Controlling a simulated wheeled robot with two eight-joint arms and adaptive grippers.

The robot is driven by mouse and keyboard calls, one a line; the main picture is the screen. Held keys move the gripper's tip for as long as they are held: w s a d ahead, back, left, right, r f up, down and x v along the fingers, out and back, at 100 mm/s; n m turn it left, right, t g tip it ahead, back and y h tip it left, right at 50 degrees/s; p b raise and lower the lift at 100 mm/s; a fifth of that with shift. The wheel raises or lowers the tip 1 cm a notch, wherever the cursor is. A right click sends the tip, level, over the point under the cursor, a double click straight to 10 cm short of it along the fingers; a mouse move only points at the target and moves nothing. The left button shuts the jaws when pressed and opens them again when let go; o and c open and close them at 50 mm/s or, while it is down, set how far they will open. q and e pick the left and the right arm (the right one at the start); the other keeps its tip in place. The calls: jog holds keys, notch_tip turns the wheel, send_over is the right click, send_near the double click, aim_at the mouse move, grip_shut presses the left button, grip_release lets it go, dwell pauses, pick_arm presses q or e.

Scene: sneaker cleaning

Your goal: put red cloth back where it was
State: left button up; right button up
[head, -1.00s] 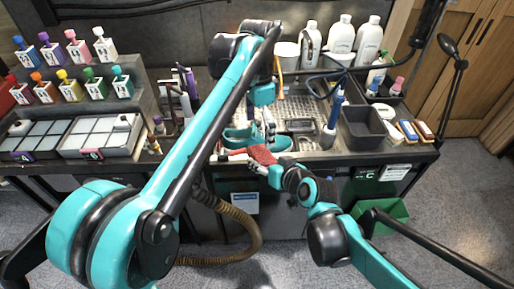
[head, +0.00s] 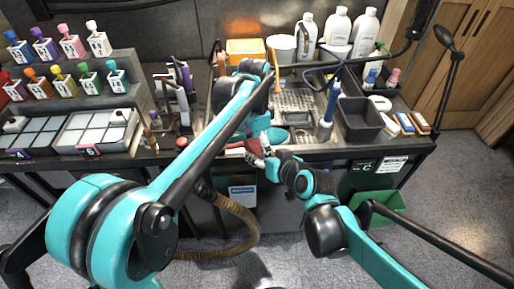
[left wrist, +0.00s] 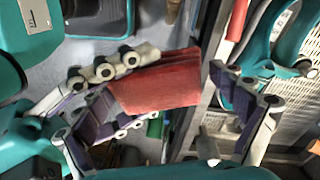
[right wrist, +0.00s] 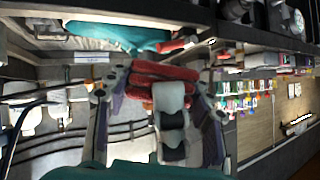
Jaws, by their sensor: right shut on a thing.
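The red cloth (head: 254,146) is at the front edge of the bench, partly hidden by my grippers. My right gripper (head: 270,160) is shut on it; in the right wrist view the folded cloth (right wrist: 160,75) sits between its fingers. My left gripper (left wrist: 185,115) is open, its fingers wide apart. In the left wrist view the cloth (left wrist: 160,85) lies between those fingers, nearer the left one; contact cannot be told. A pale jointed finger (right wrist: 172,115) shows in front of the cloth in the right wrist view.
A brush with a blue handle (head: 331,105) stands right of the sink. A dark bin (head: 360,121) and several brushes (head: 406,122) lie farther right. White bottles (head: 337,32) and an orange box (head: 246,51) stand behind. Paint bottles and trays (head: 95,132) fill the left.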

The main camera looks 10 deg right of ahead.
pick_arm(q)
jog(key=c, duration=0.6)
pick_arm(e)
jog(key=o, duration=1.6)
